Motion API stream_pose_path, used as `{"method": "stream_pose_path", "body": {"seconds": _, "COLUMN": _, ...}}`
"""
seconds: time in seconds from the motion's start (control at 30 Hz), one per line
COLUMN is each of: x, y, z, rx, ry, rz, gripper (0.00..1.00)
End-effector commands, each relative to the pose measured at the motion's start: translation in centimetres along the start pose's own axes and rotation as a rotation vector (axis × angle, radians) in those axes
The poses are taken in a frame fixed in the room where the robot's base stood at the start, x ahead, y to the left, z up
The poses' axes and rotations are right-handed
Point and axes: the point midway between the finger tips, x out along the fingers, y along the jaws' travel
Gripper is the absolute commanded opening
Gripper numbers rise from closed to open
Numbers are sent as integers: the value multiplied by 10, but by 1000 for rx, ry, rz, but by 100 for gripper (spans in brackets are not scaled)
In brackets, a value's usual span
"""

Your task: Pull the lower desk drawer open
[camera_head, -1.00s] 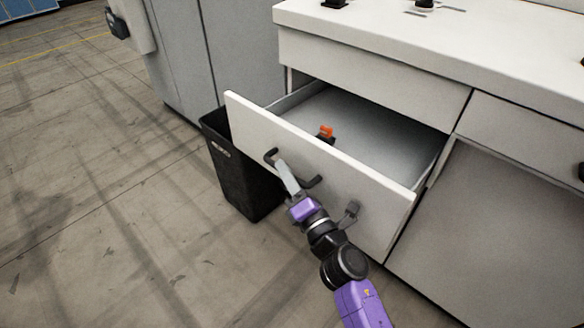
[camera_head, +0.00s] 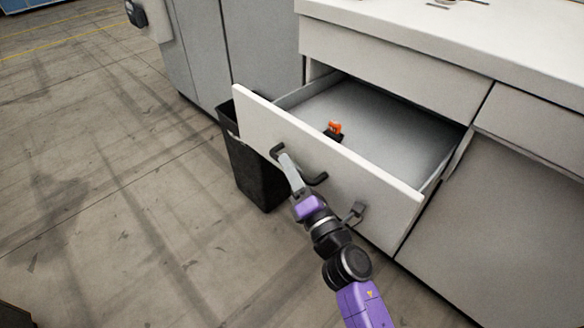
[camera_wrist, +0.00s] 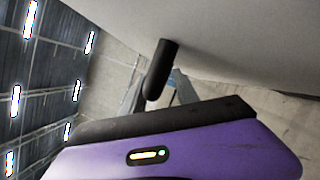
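The lower desk drawer (camera_head: 335,177) stands well out from the white desk in the head view, with its grey inside showing. Its dark bar handle (camera_head: 318,180) is on the outer face of the drawer front. My gripper (camera_head: 288,166) is at this handle and appears shut on it; my fingers partly cover the bar. In the wrist view the handle (camera_wrist: 162,68) shows as a black rounded bar, with my grey fingers (camera_wrist: 158,92) close on both sides of it. The exact contact is partly hidden.
A small orange and black object (camera_head: 334,129) is inside the drawer. A black bin (camera_head: 257,174) stands behind and left of the drawer front. A grey cabinet (camera_head: 255,45) is behind it. The floor at the left and front is open.

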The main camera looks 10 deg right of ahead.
Motion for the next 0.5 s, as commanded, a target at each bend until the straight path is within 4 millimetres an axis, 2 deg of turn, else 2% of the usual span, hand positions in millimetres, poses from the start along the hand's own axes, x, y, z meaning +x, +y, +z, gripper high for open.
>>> {"method": "stream_pose_path", "body": {"seconds": 0.27, "x": -2, "y": 1, "z": 0, "rx": 0, "ry": -1, "rz": 2, "gripper": 36}}
{"method": "stream_pose_path", "body": {"seconds": 0.37, "x": -10, "y": 0, "z": 0, "rx": 1, "ry": 0, "rz": 0, "gripper": 36}}
{"method": "stream_pose_path", "body": {"seconds": 0.5, "x": -32, "y": 0, "z": 0, "rx": 1, "ry": 0, "rz": 0, "gripper": 36}}
